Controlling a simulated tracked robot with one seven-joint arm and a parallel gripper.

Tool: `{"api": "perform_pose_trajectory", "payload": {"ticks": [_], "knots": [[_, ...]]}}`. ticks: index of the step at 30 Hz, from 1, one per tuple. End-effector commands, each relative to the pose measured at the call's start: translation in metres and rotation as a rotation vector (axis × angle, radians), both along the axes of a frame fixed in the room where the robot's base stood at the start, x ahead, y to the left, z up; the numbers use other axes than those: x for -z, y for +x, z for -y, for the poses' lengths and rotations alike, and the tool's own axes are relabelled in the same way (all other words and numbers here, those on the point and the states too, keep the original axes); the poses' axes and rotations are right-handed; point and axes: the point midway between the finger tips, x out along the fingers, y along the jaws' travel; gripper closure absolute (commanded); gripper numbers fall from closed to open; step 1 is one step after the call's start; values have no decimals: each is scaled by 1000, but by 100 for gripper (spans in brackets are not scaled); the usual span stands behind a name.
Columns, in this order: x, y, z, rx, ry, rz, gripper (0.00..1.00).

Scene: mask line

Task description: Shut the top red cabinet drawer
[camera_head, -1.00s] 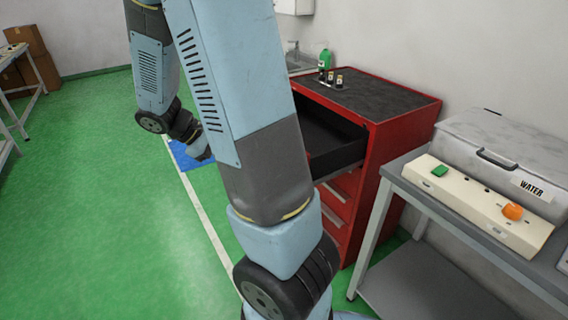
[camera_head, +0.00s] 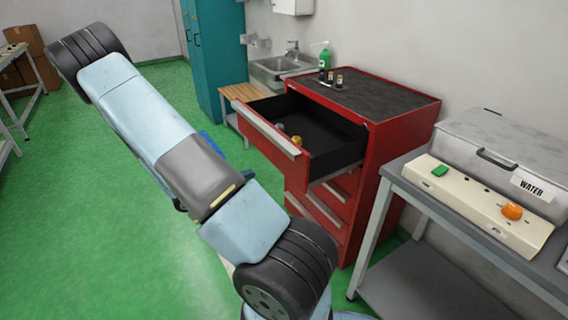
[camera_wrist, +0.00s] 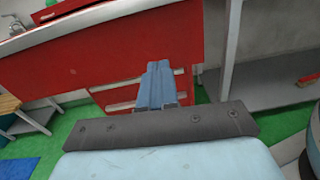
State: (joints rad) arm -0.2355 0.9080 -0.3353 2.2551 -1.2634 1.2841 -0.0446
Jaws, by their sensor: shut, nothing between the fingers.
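The red cabinet (camera_head: 405,130) stands right of centre in the head view. Its top drawer (camera_head: 262,138) is pulled well out, with a pale handle strip along its front and a dark interior holding a few small items. In the wrist view the red drawer front (camera_wrist: 125,50) fills the upper part, with the lower drawers beneath it. My gripper (camera_wrist: 157,68) is shut and empty, its fingers pointing at the drawer front's lower part. I cannot tell if they touch it.
Lower drawers (camera_head: 325,215) look closed or nearly so. Small bottles (camera_head: 325,62) stand on the cabinet top. A grey table (camera_head: 435,225) with a WATER-labelled box is close on the right. A sink (camera_head: 280,70) is behind. Green floor at left is open.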

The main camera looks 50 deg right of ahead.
Motion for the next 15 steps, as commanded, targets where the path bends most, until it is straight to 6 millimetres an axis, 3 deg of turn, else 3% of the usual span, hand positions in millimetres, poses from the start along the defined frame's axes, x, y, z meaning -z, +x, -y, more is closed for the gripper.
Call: {"api": "perform_pose_trajectory", "payload": {"ticks": [8, 15], "knots": [[11, 1, 10, -34, -28, -50, 100], [10, -7, 44, -31, -28, -49, 100]]}}
